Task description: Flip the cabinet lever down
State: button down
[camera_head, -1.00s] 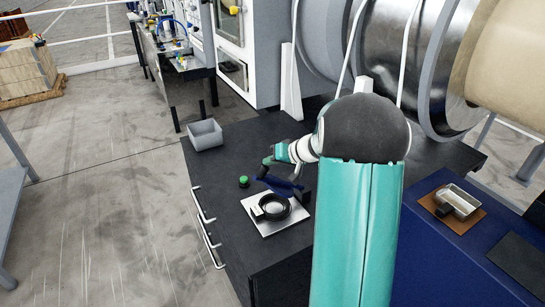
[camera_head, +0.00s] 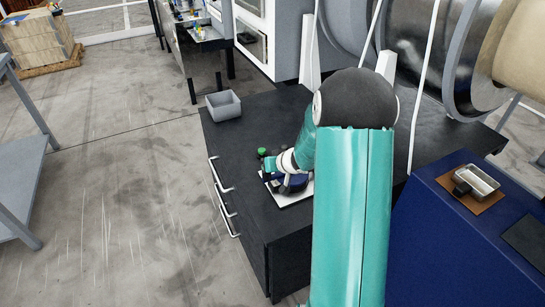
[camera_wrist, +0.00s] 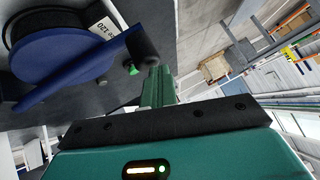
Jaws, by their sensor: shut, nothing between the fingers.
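A blue lever with a round hub (camera_wrist: 62,58) and a dark knob at its arm's end fills the upper left of the wrist view. In the head view its blue part (camera_head: 292,184) sits over a white plate (camera_head: 294,201) on the dark cabinet (camera_head: 262,125), mostly hidden by my arm. My gripper (camera_wrist: 154,72) is shut and empty, its tip close to the knob; I cannot tell whether they touch. In the head view my gripper (camera_head: 268,168) is beside the lever, near the green button (camera_head: 262,152).
A grey bin (camera_head: 223,105) stands on the cabinet's far left corner. A large spool (camera_head: 440,50) stands behind. A blue cabinet (camera_head: 430,235) at right carries a metal tray (camera_head: 478,180). Open floor lies to the left.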

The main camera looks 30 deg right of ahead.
jog(key=shift+s+a+f, duration=0.15)
jog(key=shift+a+f, duration=0.4)
jog(key=shift+f, duration=0.35)
jog(key=shift+a, duration=0.1)
jog(key=s+r, duration=0.6)
jog(key=r, duration=0.6)
jog(key=shift+s, duration=0.25)
jog(key=shift+s+r, duration=0.1)
jog(key=shift+r, duration=0.05)
